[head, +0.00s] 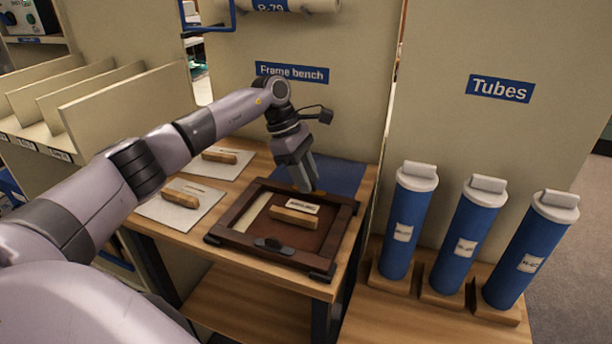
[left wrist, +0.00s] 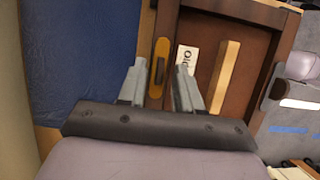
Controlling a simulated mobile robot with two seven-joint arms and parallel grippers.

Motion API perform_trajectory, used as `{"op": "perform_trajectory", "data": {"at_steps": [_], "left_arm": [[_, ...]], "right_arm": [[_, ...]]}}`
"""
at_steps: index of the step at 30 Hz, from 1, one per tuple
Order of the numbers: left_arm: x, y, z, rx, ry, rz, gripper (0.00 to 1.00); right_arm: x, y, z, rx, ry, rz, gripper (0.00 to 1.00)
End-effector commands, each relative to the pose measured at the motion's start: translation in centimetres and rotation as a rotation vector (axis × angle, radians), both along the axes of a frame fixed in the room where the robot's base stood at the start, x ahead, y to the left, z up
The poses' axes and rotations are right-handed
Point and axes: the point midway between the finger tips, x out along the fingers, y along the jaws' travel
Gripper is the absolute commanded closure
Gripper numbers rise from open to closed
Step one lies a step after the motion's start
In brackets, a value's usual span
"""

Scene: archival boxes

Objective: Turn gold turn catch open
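The gold turn catch (left wrist: 160,78) is a long narrow piece on the dark wooden frame's (head: 345,222) far bar. In the left wrist view it lies lengthwise along that bar and shows between my finger tips. In the head view my gripper mostly hides it. My left gripper (head: 308,184) points down over the far side of the frame. In the left wrist view its two fingers (left wrist: 161,68) are apart, with nothing held between them. I cannot tell whether they touch the catch or the frame. My right gripper is in neither view.
A wooden block (head: 294,217) and a white label (head: 303,206) lie on the frame's brown back. A dark catch (head: 273,244) sits on its near bar. A blue mat (head: 340,174) lies behind. Blue tubes (head: 467,243) stand right; papers with wooden blocks (head: 182,197) lie left.

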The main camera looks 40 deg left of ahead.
Motion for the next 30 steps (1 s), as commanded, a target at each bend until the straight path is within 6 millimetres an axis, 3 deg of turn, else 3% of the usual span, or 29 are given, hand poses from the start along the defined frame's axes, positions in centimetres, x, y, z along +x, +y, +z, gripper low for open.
{"op": "perform_trajectory", "data": {"at_steps": [13, 30], "left_arm": [[-0.5, 2.4, 5.9, 0.001, -0.003, 0.001, 0.66], [-0.6, 2.6, 6.4, 0.000, -0.001, 0.000, 0.66]], "right_arm": [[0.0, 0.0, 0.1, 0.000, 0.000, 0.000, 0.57], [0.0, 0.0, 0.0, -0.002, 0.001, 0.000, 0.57]]}}
